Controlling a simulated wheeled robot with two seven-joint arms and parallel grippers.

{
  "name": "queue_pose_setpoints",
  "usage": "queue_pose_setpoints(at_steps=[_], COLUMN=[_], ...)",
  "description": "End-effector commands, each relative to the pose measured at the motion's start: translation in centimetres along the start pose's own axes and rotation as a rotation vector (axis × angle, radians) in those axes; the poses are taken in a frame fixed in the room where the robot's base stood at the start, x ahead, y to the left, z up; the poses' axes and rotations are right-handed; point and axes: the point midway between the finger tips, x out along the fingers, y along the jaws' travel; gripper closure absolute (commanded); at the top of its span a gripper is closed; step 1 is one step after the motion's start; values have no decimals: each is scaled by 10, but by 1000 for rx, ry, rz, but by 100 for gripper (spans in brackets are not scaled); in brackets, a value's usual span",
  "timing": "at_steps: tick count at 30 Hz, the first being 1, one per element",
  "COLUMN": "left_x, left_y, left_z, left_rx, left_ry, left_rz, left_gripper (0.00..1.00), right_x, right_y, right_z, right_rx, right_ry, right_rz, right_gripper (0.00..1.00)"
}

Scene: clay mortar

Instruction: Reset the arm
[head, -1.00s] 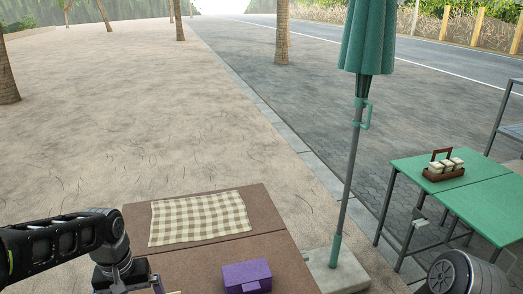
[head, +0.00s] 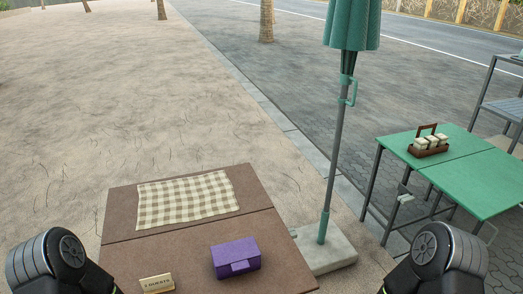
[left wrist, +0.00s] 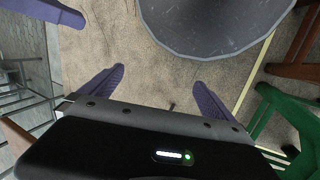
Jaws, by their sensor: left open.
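My left gripper (left wrist: 159,76) shows in the left wrist view, its two purple-grey fingers spread wide apart with nothing between them. Sandy ground lies beyond the fingers. In the head view only the upper parts of my two arms show, at the lower left and lower right corners. My left gripper is out of the head view, and my right gripper is not clearly seen in any view.
A brown table (head: 120,215) holds a checkered cloth (head: 188,199), a purple box (head: 236,258) and a small sign (head: 157,284). A closed green umbrella (head: 352,28) stands on a pale base (head: 335,252). A green table (head: 480,185) bears a caddy (head: 428,147).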

Motion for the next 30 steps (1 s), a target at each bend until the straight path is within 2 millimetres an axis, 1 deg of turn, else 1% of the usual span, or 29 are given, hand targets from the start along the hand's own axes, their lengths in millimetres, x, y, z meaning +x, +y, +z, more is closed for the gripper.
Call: queue_pose_setpoints(at_steps=[1,4,5,6,9,14,18,30], left_x=[10,22,34,39,50,59,58,57], left_y=[-4,-11,-10,-6,2,13,17,17], left_z=[20,49,36,30,22,13,11,11], left_rx=[-6,-13,12,35,81,135,148,147], left_ry=[-12,-13,8,18,33,51,55,55], left_rz=[-8,-27,-21,-17,-9,3,6,6], left_gripper=[0,0,0,0,0,0,0,0], right_x=[0,0,14,22,36,50,49,48], right_y=[0,0,6,9,14,19,19,19], right_z=[0,0,0,0,0,0,-1,-1], right_rx=[0,0,-1,0,0,0,0,0], right_ry=[0,0,1,1,1,3,4,4], right_rz=[0,0,0,0,0,0,0,0], right_gripper=[100,100,100,100,100,100,100,100])
